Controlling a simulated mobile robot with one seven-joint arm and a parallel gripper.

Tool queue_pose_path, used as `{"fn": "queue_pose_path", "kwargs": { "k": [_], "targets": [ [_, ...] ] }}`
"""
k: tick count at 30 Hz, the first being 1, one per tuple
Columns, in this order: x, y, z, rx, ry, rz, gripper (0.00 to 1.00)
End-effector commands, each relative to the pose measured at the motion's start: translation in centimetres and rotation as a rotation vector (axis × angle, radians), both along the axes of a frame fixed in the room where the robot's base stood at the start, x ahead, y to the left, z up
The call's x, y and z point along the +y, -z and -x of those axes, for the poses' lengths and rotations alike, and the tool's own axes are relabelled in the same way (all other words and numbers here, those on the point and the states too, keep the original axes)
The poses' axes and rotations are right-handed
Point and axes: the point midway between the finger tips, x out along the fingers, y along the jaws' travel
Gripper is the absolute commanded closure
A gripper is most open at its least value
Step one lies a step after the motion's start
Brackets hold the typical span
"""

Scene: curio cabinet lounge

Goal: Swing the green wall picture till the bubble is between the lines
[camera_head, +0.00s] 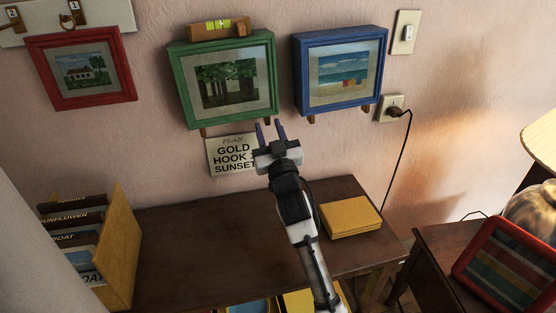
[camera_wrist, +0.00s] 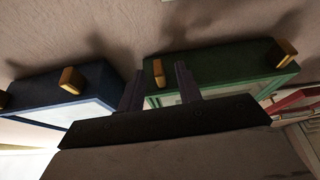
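The green wall picture (camera_head: 181,97) of trees hangs in the middle of the wall. A wooden spirit level (camera_head: 196,34) with a yellow-green vial (camera_head: 217,25) rests on its top edge. The bubble is too small to place against the lines. My gripper (camera_head: 270,124) is open and empty, its fingertips just below the picture's lower right corner. In the wrist view the green picture (camera_wrist: 220,68) shows from below, and one end of its lower edge, with a wooden peg (camera_wrist: 158,72), appears between my two fingers (camera_wrist: 160,88). I cannot tell whether they touch.
A blue picture (camera_head: 299,80) hangs close on the right, a red one (camera_head: 129,84) on the left. A plan card (camera_head: 213,168) is below. The cabinet top (camera_head: 190,235) holds a yellow box (camera_head: 350,216) and a picture rack (camera_head: 122,245). A cord hangs from a socket (camera_head: 384,110).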

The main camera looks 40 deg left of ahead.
Motion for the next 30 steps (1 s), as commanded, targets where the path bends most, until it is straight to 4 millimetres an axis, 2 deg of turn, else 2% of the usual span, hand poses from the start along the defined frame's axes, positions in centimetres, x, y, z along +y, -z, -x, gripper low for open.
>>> {"fn": "queue_pose_path", "kwargs": {
  "k": [1, 3, 15, 21, 30],
  "targets": [
    [-1.0, 0.9, 0.5, 0.002, 0.003, -0.002, 0.65],
    [-2.0, 1.5, 1.3, 0.004, 0.003, -0.002, 0.65],
    [-6.7, 4.0, 5.1, 0.003, 0.002, -0.001, 0.65],
    [-7.7, 4.2, 5.9, 0.002, 0.0, -0.001, 0.65],
    [-7.7, 4.1, 6.1, 0.002, -0.001, 0.001, 0.65]
  ]
}}
